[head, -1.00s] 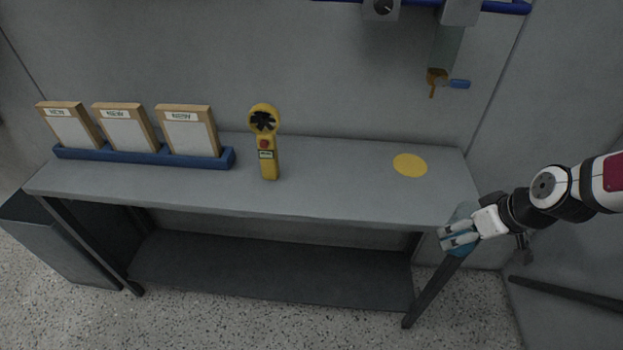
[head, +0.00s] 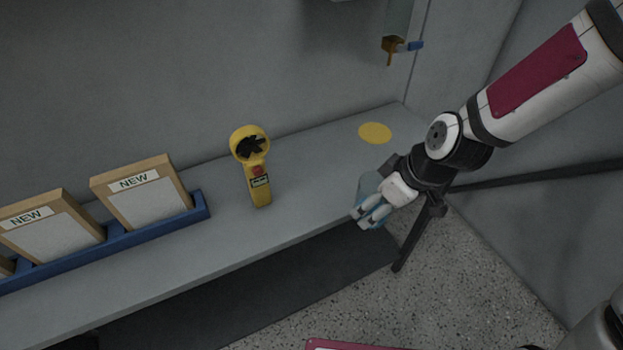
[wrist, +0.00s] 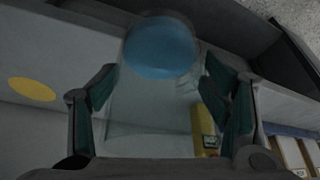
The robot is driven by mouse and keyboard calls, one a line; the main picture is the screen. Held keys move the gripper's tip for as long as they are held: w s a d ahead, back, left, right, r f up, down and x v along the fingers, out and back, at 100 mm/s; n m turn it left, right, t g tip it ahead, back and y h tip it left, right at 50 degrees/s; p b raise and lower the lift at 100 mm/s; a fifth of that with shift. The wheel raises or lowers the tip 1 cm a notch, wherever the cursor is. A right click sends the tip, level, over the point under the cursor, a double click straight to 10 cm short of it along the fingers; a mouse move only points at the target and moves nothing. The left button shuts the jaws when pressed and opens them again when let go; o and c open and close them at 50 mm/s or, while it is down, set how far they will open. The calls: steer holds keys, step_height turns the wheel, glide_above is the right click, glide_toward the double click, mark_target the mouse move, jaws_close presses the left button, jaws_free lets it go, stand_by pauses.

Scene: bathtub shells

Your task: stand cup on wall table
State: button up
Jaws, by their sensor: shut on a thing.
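A clear cup with a blue base (wrist: 160,48) is between the fingers of my gripper (wrist: 160,105) in the wrist view. My gripper is shut on it. In the head view the cup (head: 368,186) shows as a teal shape, partly hidden behind my gripper (head: 372,213). Both appear at the right front edge of the grey wall table (head: 310,172); I cannot tell the exact height. A flat yellow disc (head: 375,133) marks the table's far right end, and it also shows in the wrist view (wrist: 32,89).
A yellow handheld fan-type meter (head: 256,170) stands mid-table. A blue rack (head: 125,238) with framed boards marked NEW (head: 142,193) is at the left. A dispenser with a blue lever (head: 398,42) hangs on the wall above the disc. The tabletop around the disc is clear.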

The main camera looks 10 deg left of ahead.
steer(key=w+a, duration=0.3)
steer(key=w+a+f+b, duration=0.1)
steer(key=w+a, duration=0.2)
steer(key=w, duration=0.1)
steer(key=w+a+b, duration=0.1)
steer(key=w+a, duration=0.3)
steer(key=shift+w+f, duration=0.25)
steer(key=shift+f, duration=1.75)
steer(key=shift+b, duration=0.3)
steer(key=o, duration=1.8)
steer(key=shift+f, duration=0.1)
steer(key=p+v, duration=0.1)
steer(key=v, duration=1.1)
steer(key=shift+d+p, duration=0.1)
steer(key=shift+p, duration=0.25)
